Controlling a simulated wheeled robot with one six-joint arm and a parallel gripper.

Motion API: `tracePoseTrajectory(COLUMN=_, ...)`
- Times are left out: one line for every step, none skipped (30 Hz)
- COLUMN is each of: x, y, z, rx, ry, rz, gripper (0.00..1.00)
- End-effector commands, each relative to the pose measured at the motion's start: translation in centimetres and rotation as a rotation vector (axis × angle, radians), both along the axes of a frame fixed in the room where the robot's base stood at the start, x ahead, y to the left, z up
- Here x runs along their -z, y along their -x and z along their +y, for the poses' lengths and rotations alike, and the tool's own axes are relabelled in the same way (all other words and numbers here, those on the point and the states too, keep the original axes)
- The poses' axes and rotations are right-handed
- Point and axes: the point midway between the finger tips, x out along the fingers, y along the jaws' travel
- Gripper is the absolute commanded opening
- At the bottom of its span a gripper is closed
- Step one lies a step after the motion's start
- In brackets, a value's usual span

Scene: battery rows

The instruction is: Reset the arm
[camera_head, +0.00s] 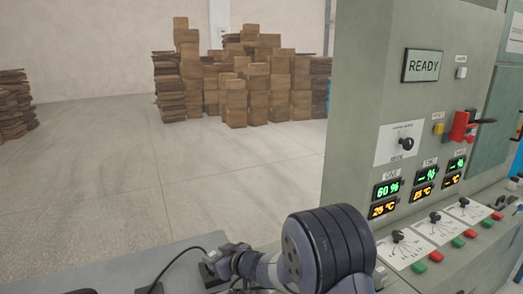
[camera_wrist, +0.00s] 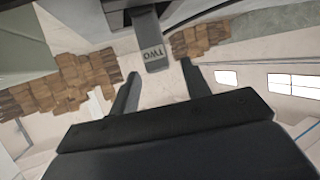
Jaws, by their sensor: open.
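My arm (camera_head: 325,248) shows at the bottom of the head view, folded low in front of the grey cabinet, with its dark ribbed joint nearest. In the wrist view my gripper (camera_wrist: 160,80) has its two dark fingers spread apart. I see nothing held between them. Beyond the fingertips, a dark grey piece with an upside-down label reading TWO (camera_wrist: 152,55) hangs down from the top edge. I cannot tell whether it touches the fingers. The wrist view is turned over and tilted.
The grey cabinet (camera_head: 360,90) fills the right side, with a READY screen (camera_head: 423,65), a red lever (camera_head: 460,127), green and orange displays, knobs and coloured buttons. Stacked brown boxes (camera_head: 235,100) stand at the back wall. The floor (camera_head: 130,165) at left centre is clear.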

Motion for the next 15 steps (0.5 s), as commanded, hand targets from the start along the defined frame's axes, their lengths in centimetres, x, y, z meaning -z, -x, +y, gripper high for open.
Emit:
tracePoseTrajectory(x=0.5, y=-0.6, z=0.7, rx=-0.002, ry=0.000, rz=0.001, gripper=0.45)
tracePoseTrajectory(x=0.7, y=-0.9, z=1.1, rx=-0.002, ry=0.001, rz=0.002, gripper=0.45)
tracePoseTrajectory(x=1.0, y=-1.3, z=1.6, rx=-0.002, ry=0.000, rz=0.001, gripper=0.45)
tracePoseTrajectory(x=1.2, y=-1.6, z=2.0, rx=-0.002, ry=0.001, rz=0.002, gripper=0.45)
tracePoseTrajectory(x=1.3, y=-2.0, z=2.3, rx=-0.001, ry=0.000, rz=0.000, gripper=0.45)
tracePoseTrajectory(x=1.5, y=-2.3, z=2.7, rx=-0.001, ry=0.000, rz=0.002, gripper=0.45)
tracePoseTrajectory(x=1.7, y=-2.6, z=2.9, rx=-0.001, ry=-0.001, rz=0.001, gripper=0.45)
tracePoseTrajectory(x=1.9, y=-2.8, z=3.2, rx=-0.001, ry=0.000, rz=0.002, gripper=0.45)
tracePoseTrajectory(x=2.6, y=-2.8, z=3.2, rx=0.002, ry=0.001, rz=0.002, gripper=0.45)
tracePoseTrajectory(x=1.3, y=-2.8, z=3.1, rx=0.001, ry=-0.001, rz=-0.002, gripper=0.45)
tracePoseTrajectory(x=0.9, y=-2.8, z=3.1, rx=0.000, ry=0.000, rz=-0.003, gripper=0.45)
tracePoseTrajectory(x=0.6, y=-2.8, z=3.1, rx=0.001, ry=-0.001, rz=-0.002, gripper=0.45)
tracePoseTrajectory(x=0.5, y=-2.8, z=3.1, rx=0.001, ry=0.000, rz=-0.001, gripper=0.45)
tracePoseTrajectory(x=0.4, y=-2.8, z=3.1, rx=0.001, ry=0.000, rz=-0.001, gripper=0.45)
tracePoseTrajectory(x=0.2, y=-2.8, z=3.1, rx=0.001, ry=0.000, rz=0.000, gripper=0.45)
